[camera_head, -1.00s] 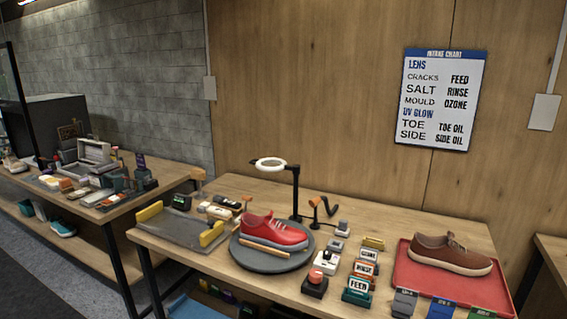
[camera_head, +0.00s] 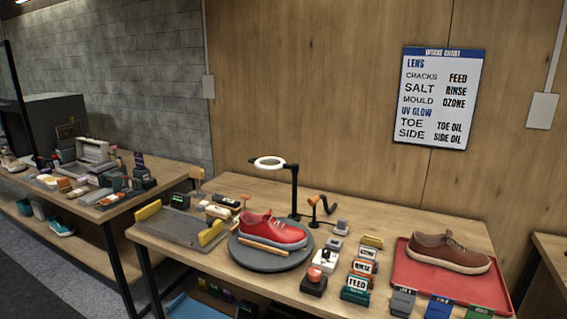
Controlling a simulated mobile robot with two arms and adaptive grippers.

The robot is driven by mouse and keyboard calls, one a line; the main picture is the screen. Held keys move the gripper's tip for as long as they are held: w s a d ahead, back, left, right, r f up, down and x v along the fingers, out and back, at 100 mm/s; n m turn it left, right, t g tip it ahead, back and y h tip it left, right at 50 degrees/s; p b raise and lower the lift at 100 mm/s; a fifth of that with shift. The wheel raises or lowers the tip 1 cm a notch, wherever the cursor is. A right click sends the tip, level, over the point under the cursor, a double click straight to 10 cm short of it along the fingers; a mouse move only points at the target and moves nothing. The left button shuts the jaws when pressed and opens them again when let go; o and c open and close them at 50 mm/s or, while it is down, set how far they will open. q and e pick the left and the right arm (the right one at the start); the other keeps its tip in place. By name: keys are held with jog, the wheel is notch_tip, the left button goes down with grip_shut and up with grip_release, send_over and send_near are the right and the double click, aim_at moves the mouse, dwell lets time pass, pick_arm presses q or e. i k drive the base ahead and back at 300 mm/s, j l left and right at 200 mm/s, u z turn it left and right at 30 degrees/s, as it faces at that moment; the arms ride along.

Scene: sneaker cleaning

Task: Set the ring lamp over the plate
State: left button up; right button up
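The ring lamp has a white ring head (camera_head: 269,163) on a black arm and upright post (camera_head: 294,192). The post stands on the table behind the round dark grey plate (camera_head: 262,262). In this view the ring head shows above the plate, toward its back; whether it is directly over the plate I cannot tell. A red sneaker (camera_head: 273,231) sits on the plate with a thin wooden stick (camera_head: 263,247) in front of it. Neither of my grippers is in view.
A grey tray with yellow ends (camera_head: 173,228) lies left of the plate. Right of it are a red-button box (camera_head: 313,281) and labelled blocks (camera_head: 356,287). A brown shoe (camera_head: 447,252) sits on a red tray (camera_head: 407,271). A chart (camera_head: 437,98) hangs on the wall.

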aim_at(294, 168)
jog(key=j+z, duration=0.2)
jog(key=j, duration=0.7)
jog(key=k+j+z, duration=0.15)
jog(key=j, duration=0.7)
jog(key=i+j, duration=2.1)
jog(key=j, duration=0.15)
jog(key=j+z, duration=0.15)
jog(key=k+l+u, duration=0.25)
jog(key=i+z, duration=0.15)
jog(key=i, duration=0.2)
jog(key=j, duration=0.1)
